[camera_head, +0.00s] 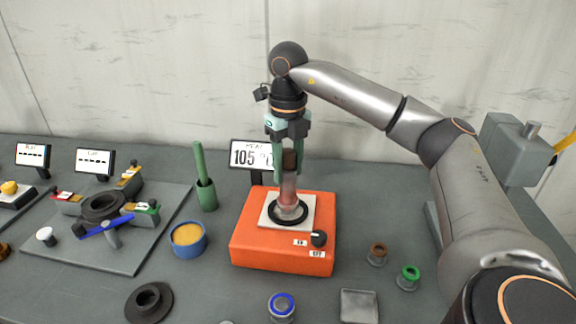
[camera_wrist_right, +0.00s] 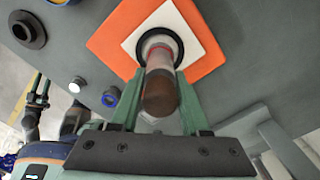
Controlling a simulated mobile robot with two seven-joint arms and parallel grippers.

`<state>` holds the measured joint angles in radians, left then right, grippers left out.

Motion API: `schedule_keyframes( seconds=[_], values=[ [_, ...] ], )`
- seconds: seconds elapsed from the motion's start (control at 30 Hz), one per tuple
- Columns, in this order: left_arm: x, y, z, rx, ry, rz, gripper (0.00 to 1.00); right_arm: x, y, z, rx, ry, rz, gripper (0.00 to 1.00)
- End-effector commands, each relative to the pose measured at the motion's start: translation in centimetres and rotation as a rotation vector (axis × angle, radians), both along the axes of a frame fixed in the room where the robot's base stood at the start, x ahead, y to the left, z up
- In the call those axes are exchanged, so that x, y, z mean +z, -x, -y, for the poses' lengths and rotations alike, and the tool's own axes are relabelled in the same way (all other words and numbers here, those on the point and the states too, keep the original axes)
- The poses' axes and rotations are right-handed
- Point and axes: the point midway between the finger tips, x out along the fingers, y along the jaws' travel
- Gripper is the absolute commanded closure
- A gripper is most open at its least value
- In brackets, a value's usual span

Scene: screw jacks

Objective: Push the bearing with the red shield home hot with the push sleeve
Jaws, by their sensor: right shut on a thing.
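My right gripper (camera_head: 289,174) points down over the orange heater (camera_head: 250,236). Its green fingers are shut on a cylinder (camera_head: 288,193) with a dark brown top and a grey-pink body; I cannot tell if this is the push sleeve. The cylinder stands upright over a black ring (camera_head: 275,216) on the heater's white plate (camera_head: 308,203). In the wrist view a red ring (camera_wrist_right: 158,46) shows around the cylinder's lower part, perhaps the red shield. Whether the bearing touches the plate is hidden. My left gripper (camera_wrist_right: 38,90) shows small at the left of the wrist view, away from the heater.
The heat display (camera_head: 250,154) reads 105 °C. A fixture with a black ring (camera_head: 103,205) is at left. A blue tin (camera_head: 187,239) and a green holder (camera_head: 206,195) stand left of the heater. Brown (camera_head: 377,252), green (camera_head: 409,276) and blue (camera_head: 282,306) ringed parts lie around its front and right.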

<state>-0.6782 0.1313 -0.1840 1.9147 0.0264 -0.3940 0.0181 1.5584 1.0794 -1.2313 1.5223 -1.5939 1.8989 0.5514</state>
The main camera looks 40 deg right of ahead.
Motion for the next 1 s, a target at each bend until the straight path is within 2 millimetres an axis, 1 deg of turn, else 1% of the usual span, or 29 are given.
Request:
schedule_keyframes(
  seconds=[1.0],
  values=[
    [-0.7,0.0,0.0,0.0,0.0,-0.001,0.5,-1.2,0.0,0.0,0.0,-0.001,0.001,1.0]
  ],
)
